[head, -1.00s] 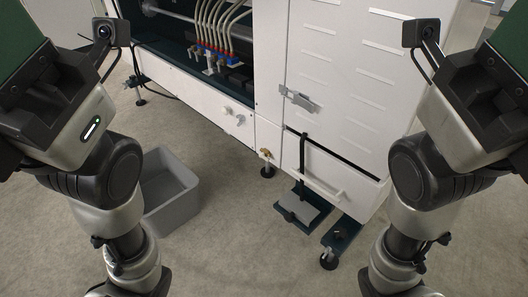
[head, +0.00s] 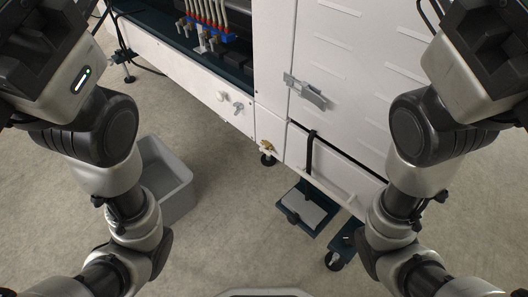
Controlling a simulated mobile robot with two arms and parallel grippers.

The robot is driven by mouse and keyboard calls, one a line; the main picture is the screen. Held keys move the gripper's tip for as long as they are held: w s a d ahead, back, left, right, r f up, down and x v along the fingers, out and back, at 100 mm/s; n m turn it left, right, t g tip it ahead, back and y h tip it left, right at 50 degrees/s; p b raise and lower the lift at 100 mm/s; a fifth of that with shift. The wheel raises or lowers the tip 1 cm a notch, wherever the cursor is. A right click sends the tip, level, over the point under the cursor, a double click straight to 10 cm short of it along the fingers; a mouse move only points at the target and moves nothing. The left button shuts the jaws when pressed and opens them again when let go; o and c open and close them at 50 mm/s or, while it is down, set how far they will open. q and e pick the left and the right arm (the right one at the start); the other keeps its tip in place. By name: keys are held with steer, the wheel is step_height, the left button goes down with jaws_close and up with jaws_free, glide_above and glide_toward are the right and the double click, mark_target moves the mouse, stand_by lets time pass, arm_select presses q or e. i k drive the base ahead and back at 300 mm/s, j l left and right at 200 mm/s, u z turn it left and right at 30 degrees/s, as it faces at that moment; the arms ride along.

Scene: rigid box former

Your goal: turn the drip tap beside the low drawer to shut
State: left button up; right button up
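The drip tap (head: 267,147) is a small brass-coloured fitting low on the white machine, at the left of the low drawer. It is too small to tell how its handle is turned. The low drawer (head: 335,178) is a white front at the bottom of the cabinet, with a dark gap along its top edge and a black strap hanging over it. Both of my arms reach down at the two sides of the view, but neither gripper shows. Nothing of mine touches the tap.
A grey open bin (head: 174,190) stands on the floor at the left. A dark plate with a grey pad (head: 303,209) lies under the drawer, beside a caster (head: 334,261). A metal latch (head: 306,92) juts from the cabinet door. The floor before the tap is clear.

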mark_target(262, 148)
steer(key=j+u, duration=0.15)
steer(key=j, duration=1.5)
